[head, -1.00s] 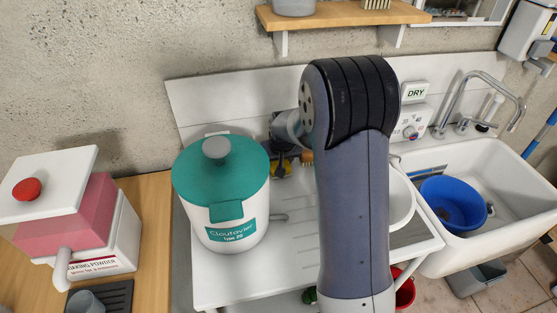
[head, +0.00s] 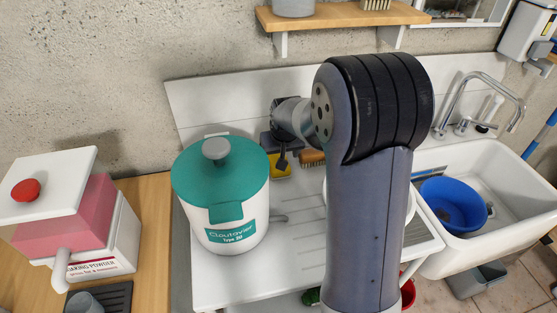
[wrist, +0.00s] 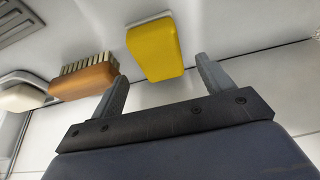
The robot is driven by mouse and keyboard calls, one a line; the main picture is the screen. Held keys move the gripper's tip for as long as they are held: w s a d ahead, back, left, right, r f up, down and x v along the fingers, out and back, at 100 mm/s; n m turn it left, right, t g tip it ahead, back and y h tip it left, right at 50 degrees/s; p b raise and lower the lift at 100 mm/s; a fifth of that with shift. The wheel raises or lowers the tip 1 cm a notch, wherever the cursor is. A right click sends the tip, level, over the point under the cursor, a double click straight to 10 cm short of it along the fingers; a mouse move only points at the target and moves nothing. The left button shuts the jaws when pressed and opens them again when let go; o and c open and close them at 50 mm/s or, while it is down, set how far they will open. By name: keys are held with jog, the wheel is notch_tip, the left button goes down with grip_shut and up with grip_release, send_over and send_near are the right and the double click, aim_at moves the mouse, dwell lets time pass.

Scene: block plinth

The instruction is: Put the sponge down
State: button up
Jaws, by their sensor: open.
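The yellow sponge (head: 278,168) lies on the white draining board (head: 300,230) near the back wall panel, partly hidden by my gripper (head: 282,158) in the head view. In the wrist view the sponge (wrist: 155,48) lies just beyond the fingertips of my gripper (wrist: 161,70), roughly between their lines. The fingers are spread wide, one to each side, and nothing is held. A gap shows between the sponge and both fingers.
A wooden brush (head: 312,157) lies just right of the sponge. A white canister with a teal lid (head: 220,190) stands close on the left. The sink (head: 490,210) with a blue basin (head: 453,203) is at the right.

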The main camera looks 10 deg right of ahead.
jog(key=v, duration=0.6)
jog(key=shift+r, duration=0.4)
jog(key=shift+s+f, duration=0.15)
jog(key=x, duration=1.1)
jog(key=shift+f, duration=0.7)
jog(key=shift+r, duration=0.3)
